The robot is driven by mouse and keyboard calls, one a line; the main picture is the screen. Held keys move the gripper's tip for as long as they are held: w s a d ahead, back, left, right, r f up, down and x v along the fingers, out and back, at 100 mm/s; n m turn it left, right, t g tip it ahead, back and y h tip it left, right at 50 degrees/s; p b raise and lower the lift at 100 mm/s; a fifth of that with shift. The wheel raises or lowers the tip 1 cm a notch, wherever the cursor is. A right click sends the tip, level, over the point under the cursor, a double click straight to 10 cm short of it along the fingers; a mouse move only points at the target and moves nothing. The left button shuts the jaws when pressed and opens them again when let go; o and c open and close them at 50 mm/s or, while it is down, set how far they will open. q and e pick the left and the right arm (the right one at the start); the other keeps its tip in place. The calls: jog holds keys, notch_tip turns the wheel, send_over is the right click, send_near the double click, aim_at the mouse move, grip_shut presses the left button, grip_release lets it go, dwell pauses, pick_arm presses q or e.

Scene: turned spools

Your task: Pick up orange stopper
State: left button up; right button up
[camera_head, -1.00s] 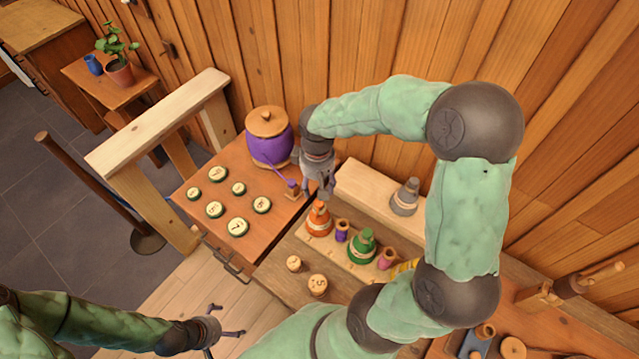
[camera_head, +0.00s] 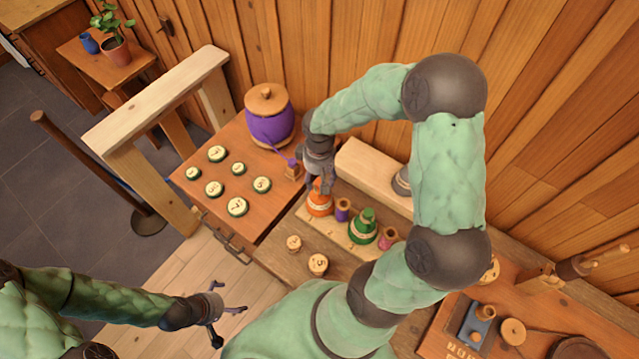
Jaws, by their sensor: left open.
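The orange stopper (camera_head: 319,207), cone-shaped with a pale band, stands upright at the far left end of the light wooden strip on the bench. My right gripper (camera_head: 319,187) points down right at its top. The fingers overlap the stopper's upper part and hide it. I cannot tell whether they touch or close on it. My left gripper (camera_head: 227,312) is at the lower left, over the floor, with its fingers apart and empty, well away from the stopper.
Beside the stopper stand a purple spool (camera_head: 343,209), a green stopper (camera_head: 363,227) and a pink spool (camera_head: 388,238). A pale wooden block (camera_head: 370,172) lies behind. A purple pot (camera_head: 270,125) and several numbered discs sit on the left table. My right arm covers the right part.

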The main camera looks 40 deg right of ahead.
jog(key=shift+f, duration=0.7)
jog(key=c, duration=0.8)
jog(key=shift+c, duration=0.2)
jog(key=shift+r, duration=0.15)
